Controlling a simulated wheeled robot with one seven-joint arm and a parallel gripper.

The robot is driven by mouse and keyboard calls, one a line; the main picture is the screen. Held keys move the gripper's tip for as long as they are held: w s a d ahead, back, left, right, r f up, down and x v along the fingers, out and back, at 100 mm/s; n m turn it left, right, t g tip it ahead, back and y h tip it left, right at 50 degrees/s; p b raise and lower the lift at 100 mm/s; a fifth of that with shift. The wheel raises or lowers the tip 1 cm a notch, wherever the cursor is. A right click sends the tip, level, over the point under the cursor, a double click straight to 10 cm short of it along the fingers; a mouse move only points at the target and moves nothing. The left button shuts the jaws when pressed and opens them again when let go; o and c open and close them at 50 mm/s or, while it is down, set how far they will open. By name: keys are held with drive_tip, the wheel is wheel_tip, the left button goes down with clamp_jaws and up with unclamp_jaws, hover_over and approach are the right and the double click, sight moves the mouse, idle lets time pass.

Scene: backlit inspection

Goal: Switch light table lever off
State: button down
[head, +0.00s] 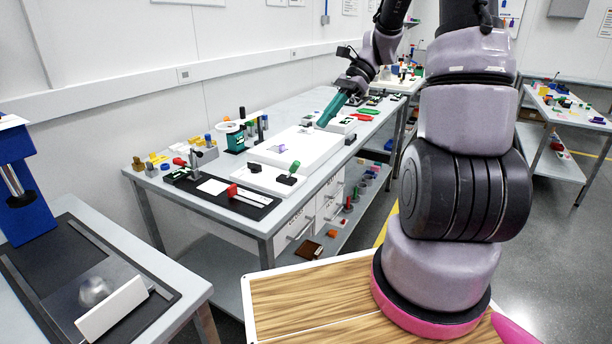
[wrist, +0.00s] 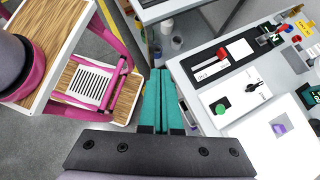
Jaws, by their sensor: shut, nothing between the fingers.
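The light table (head: 318,140) is a bright white slab on the grey bench, with a small purple piece on it. It also shows in the wrist view (wrist: 262,158). On the white plate at its near end is a lever with a black base and a green knob (head: 295,166). My gripper (head: 321,124) has teal fingers, shut and empty, and appears above the bench toward the far end of the light table. In the wrist view my gripper (wrist: 165,72) is apart from the lever.
A black mat (head: 250,203) with a red-handled slide lies at the bench's near end. A small green-topped stand (head: 234,140) and several coloured blocks stand along the wall side. The grey bench edge (wrist: 190,85) runs close to my fingers in the wrist view.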

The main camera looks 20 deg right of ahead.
drive_tip(key=w+d+f+m+t+y, duration=0.2)
drive_tip(key=f+m+t, duration=0.3)
drive_tip(key=f+m, duration=0.3)
drive_tip(key=w+d+f+m+t+y, duration=0.3)
drive_tip(key=f+m, duration=0.6)
drive_tip(key=f, duration=0.3)
drive_tip(key=w+d+f+m+t+y, duration=0.3)
drive_tip(key=f+m+t+y, duration=0.3)
drive_tip(key=f, duration=0.5)
drive_tip(key=d+m+t, duration=0.1)
drive_tip(key=m, duration=0.1)
drive_tip(key=shift+w+m, duration=0.2)
drive_tip(key=shift+m, duration=0.2)
approach(292, 170)
drive_tip(key=w+a+r, duration=0.3)
drive_tip(key=shift+w+a, duration=0.1)
drive_tip(key=shift+w, duration=0.05)
